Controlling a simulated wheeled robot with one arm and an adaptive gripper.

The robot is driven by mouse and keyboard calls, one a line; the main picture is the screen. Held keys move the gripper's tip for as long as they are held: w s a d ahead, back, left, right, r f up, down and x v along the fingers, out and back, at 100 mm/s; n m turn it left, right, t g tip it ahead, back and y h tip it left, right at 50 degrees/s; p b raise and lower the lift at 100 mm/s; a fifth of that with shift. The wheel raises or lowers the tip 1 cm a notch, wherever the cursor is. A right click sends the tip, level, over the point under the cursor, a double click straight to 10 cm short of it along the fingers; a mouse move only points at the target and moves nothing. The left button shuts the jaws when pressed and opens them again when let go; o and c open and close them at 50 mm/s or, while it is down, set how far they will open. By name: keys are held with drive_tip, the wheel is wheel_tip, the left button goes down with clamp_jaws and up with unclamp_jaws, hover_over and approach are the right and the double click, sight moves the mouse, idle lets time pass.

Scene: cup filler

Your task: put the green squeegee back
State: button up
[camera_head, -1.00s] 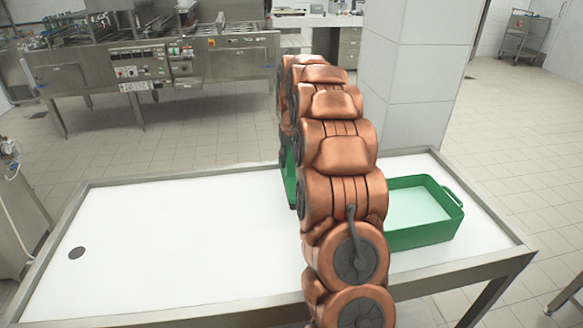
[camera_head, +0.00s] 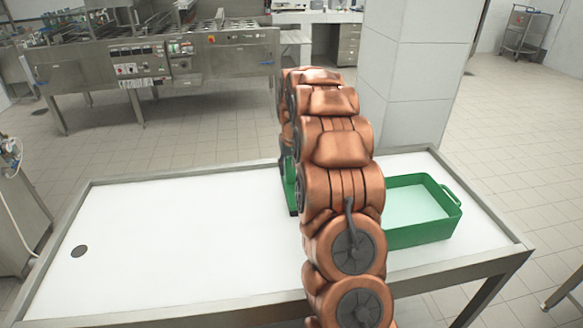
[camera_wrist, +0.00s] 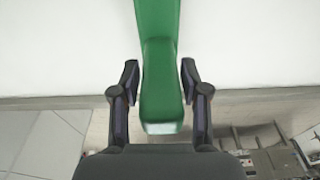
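The green squeegee (camera_wrist: 161,85) shows in the wrist view, its handle running down from the top edge and ending between my fingers. My gripper (camera_wrist: 159,76) is open, with one finger on each side of the handle and narrow gaps beside it. In the head view, a strip of the green squeegee (camera_head: 290,184) shows just left of my arm, over the white table top. The rest of it and my gripper are hidden behind my arm there.
A green tub (camera_head: 420,232) with a pale inside stands on the white table (camera_head: 170,230), right of my arm. A tiled pillar (camera_head: 410,80) rises behind the table.

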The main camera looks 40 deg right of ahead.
sight(292, 185)
drive_tip(key=shift+o, duration=1)
drive_tip(key=shift+r, duration=0.1)
wheel_tip(292, 185, up, 12)
drive_tip(key=s+b, duration=0.1)
drive_tip(key=b, duration=0.1)
drive_tip(key=shift+s+a, duration=0.25)
drive_tip(key=shift+s, duration=0.05)
